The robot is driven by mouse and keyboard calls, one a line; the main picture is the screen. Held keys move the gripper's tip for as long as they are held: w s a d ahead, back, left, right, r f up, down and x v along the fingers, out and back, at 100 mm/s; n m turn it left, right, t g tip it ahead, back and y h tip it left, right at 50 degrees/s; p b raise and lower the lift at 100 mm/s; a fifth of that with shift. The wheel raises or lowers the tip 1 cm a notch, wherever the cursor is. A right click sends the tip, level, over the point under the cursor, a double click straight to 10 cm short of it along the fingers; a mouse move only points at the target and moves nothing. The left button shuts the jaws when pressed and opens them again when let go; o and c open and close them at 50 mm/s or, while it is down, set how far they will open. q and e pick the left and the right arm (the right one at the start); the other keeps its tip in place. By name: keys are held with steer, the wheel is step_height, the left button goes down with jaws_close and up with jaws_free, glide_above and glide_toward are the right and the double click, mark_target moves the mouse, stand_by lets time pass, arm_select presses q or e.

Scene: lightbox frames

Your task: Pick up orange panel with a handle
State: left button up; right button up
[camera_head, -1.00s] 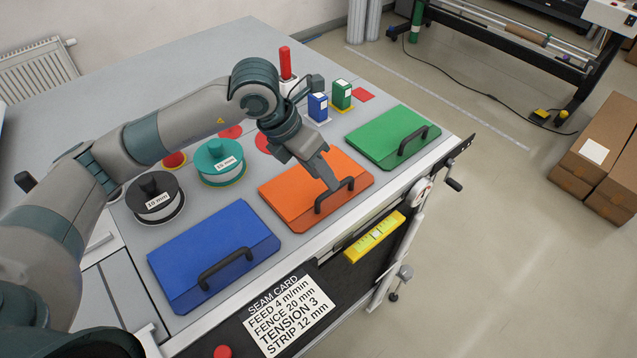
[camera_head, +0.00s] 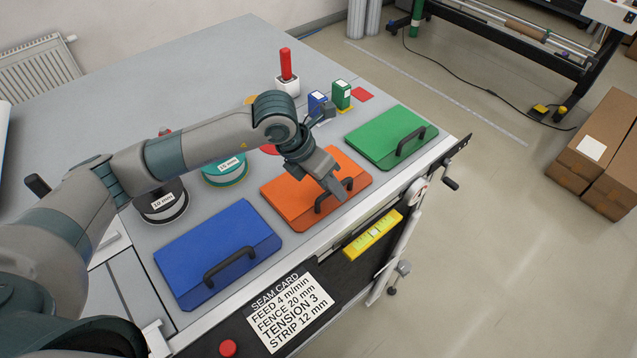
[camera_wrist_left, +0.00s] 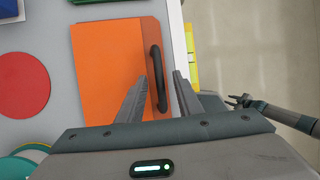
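The orange panel (camera_head: 287,203) lies flat on the grey table between the blue and green panels. Its black handle (camera_head: 318,206) runs along its front side. My left gripper (camera_head: 334,188) is over the handle. In the left wrist view, the orange panel (camera_wrist_left: 105,65) fills the middle. The two fingers of my left gripper (camera_wrist_left: 160,78) are apart, one on each side of the handle (camera_wrist_left: 157,72), with gaps visible. My right gripper (camera_wrist_left: 238,101) shows small at the right of that view, away from the panel, with its tips apart.
The blue panel (camera_head: 215,250) and green panel (camera_head: 385,140) lie on either side. A yellow level (camera_head: 373,236) is at the table's front edge.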

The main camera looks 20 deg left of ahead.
arm_select(q)
steer(key=shift+c, duration=0.6)
jaws_close()
stand_by(0.9)
